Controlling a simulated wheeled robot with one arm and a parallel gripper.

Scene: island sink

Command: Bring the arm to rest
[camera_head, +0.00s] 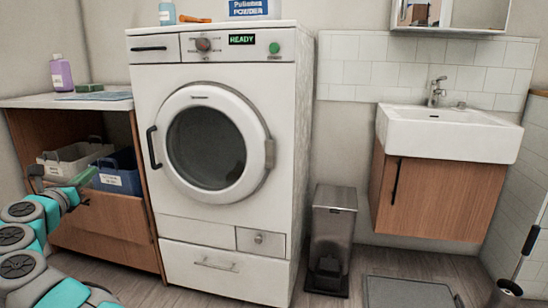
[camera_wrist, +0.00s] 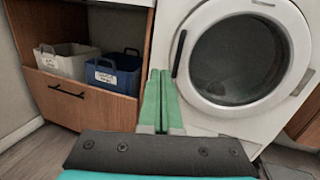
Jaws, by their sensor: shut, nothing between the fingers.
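My gripper (camera_wrist: 160,75) is shut and empty; its two green fingers lie together in the wrist view. In the head view my arm is at the lower left, in front of the wooden cabinet, and the gripper end (camera_head: 82,178) shows there only in part. In the wrist view the fingers overlap the cabinet's right edge and the left side of the washing machine (camera_wrist: 187,110). The washing machine (camera_head: 190,225) stands upright in the middle of the head view with its round door shut and its display reading READY.
The open wooden cabinet (camera_head: 110,217) holds a white basket (camera_head: 75,160) and a blue basket (camera_head: 118,178). A steel pedal bin (camera_head: 333,228), a sink (camera_head: 450,135) and a grey mat (camera_head: 408,292) are on the right. Floor shows in front of the bin.

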